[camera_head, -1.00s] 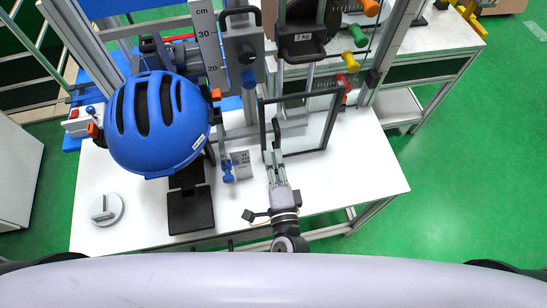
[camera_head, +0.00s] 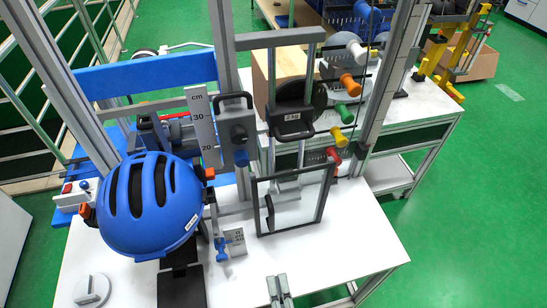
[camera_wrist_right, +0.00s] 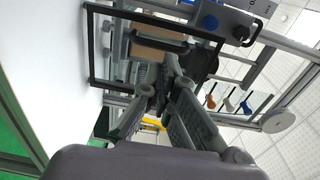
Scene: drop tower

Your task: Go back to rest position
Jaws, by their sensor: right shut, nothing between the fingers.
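My right gripper (camera_head: 279,289) shows at the bottom edge of the head view, over the front of the white table. Only its finger ends are in frame there. In the right wrist view its fingers (camera_wrist_right: 150,92) are closed together with nothing between them. It is apart from the black-framed clear door (camera_head: 292,226), which stands just beyond it. The door's handle (camera_head: 269,213) is free. My left gripper is in neither view.
A blue helmet (camera_head: 150,205) sits on a stand at the left of the white table (camera_head: 352,249). The drop tower's posts (camera_head: 386,85) and 2 kg weight (camera_head: 292,120) rise behind. The table's front right is clear.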

